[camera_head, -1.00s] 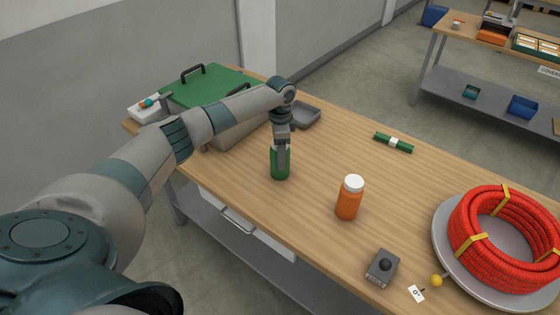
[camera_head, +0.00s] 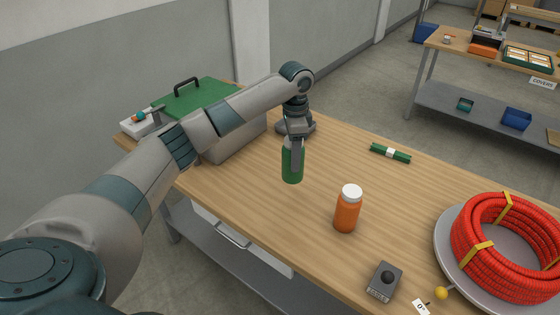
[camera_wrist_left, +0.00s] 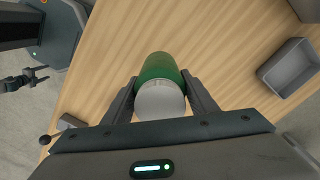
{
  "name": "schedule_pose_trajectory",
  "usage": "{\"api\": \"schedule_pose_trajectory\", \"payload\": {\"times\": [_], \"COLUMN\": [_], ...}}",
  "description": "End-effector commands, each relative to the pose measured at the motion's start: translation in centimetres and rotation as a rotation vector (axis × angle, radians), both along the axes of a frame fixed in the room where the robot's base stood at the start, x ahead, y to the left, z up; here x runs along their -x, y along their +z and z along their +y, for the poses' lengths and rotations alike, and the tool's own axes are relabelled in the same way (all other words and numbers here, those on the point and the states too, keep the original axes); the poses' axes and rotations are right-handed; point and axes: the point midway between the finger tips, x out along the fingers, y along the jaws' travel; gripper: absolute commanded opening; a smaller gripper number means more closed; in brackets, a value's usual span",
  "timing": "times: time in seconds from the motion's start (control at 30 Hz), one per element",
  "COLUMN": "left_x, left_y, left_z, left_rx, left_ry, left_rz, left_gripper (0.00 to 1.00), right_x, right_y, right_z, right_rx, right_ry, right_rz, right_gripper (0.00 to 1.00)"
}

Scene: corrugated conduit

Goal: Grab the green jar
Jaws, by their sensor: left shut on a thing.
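The green jar (camera_head: 292,168) is upright in my left gripper (camera_head: 296,140), above the wooden table (camera_head: 250,185); it seems lifted slightly clear of the top. In the left wrist view the jar's green body (camera_wrist_left: 158,66) and pale lid (camera_wrist_left: 160,99) sit between the two dark fingers (camera_wrist_left: 161,92), one on each side. The gripper is shut on the jar and hides its upper part in the head view.
An orange bottle with a white cap (camera_head: 347,210) stands right of the jar. A grey box with a green lid (camera_head: 200,98) is behind my arm.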

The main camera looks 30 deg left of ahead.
Motion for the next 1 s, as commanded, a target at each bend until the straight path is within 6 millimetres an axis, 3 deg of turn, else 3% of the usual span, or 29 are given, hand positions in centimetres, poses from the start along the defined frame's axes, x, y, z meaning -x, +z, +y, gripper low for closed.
{"api": "schedule_pose_trajectory", "payload": {"times": [0.2, 0.37, 1.0], "left_x": [0.1, 0.2, 0.3], "left_y": [1.9, 2.8, 3.1], "left_z": [-3.5, -4.7, -5.0], "left_rx": [0.002, 0.002, 0.001], "left_ry": [-0.001, 0.0, 0.001], "left_rz": [-0.004, -0.001, -0.001], "left_gripper": [0.2, 0.2, 0.2], "right_x": [0.0, 0.0, 0.0], "right_y": [-1.3, -1.6, -1.6], "right_z": [0.0, 0.0, 0.0], "right_rx": [0.0, 0.0, 0.0], "right_ry": [0.0, 0.0, 0.0], "right_rz": [0.0, 0.0, 0.0], "right_gripper": [0.62, 0.62, 0.62]}}
